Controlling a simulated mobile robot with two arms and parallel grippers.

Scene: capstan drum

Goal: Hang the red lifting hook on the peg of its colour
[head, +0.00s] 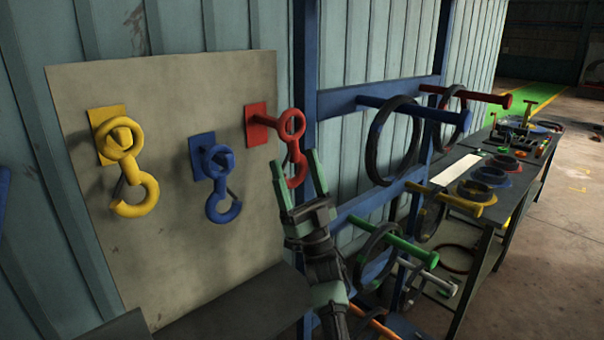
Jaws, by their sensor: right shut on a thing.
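The red hook (297,151) hangs upright at the red peg (257,123), at the right of a grey board. Its ring is at the peg's outer end; I cannot tell for sure whether the peg passes through it. My right gripper (295,163) comes up from below and is shut on the red hook, with green fingers either side of its lower curve. The left gripper is not in view. A yellow hook (136,205) hangs on the yellow peg and a blue hook (223,207) on the blue peg, both to the left.
A blue rack (307,110) stands just right of the board, its blue (412,109) and red (470,95) bars jutting out with black rings on them. A green bar (408,247) sits lower, near my right arm. A bench (480,228) with rings stands further right.

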